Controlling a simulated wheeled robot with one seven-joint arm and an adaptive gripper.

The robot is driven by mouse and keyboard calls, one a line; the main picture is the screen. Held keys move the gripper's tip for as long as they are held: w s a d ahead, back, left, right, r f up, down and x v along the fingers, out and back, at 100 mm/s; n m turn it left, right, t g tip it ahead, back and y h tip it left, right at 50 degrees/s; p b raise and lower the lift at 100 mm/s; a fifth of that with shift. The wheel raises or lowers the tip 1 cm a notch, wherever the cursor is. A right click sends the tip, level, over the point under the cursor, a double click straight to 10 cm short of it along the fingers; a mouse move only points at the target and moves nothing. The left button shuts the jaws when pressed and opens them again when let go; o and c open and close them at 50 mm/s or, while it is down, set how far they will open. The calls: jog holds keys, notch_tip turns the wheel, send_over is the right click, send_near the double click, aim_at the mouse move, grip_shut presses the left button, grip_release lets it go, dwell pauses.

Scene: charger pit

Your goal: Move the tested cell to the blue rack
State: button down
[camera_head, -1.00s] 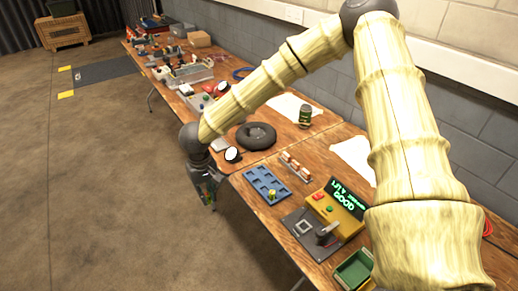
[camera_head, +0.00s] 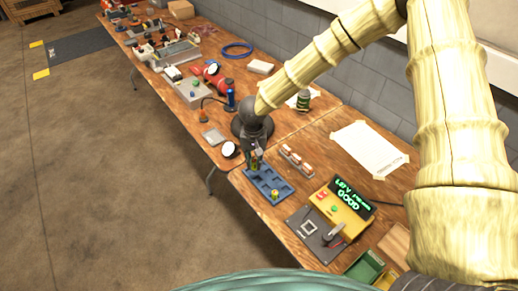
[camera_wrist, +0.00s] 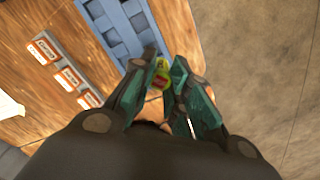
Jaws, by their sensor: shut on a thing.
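My gripper (camera_head: 256,160) is shut on a small green-yellow cell (camera_wrist: 160,76), which shows between its teal fingers in the wrist view. In the head view, the gripper points down at the far end of the blue rack (camera_head: 262,186). I cannot tell whether the held cell touches the rack. The rack also shows at the top of the wrist view (camera_wrist: 112,28), beside the fingers. Another yellow-green cell (camera_head: 275,195) stands in the near part of the rack. The yellow tester (camera_head: 345,212) shows green text including "GOOD".
A strip of white-and-orange labelled blocks (camera_head: 297,161) lies right of the rack. A dark plate with a lever (camera_head: 316,234) and a green bin (camera_head: 365,266) are nearer. A white round-topped item (camera_head: 229,149) stands left of the gripper. Taped paper (camera_head: 370,148) lies behind.

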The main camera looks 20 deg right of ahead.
jog(key=m+p, duration=0.1)
jog(key=p, duration=0.1)
jog(key=m+p, duration=0.1)
jog(key=p, duration=0.1)
jog(key=d+m+p, duration=0.1)
jog(key=m+p, duration=0.1)
jog(key=shift+r+p, duration=0.3)
jog(key=shift+m, duration=0.6)
notch_tip(320, 180, down, 6)
jog(key=b, duration=0.4)
jog(key=shift+d+r, duration=0.1)
jog(key=shift+d, duration=0.05)
jog(key=shift+f, duration=0.65)
jog(key=shift+f+p, duration=0.35)
jog(key=shift+f, duration=0.65)
dwell(1.3)
jog(key=c, duration=1.3)
grip_release()
jog(key=shift+r, duration=0.1)
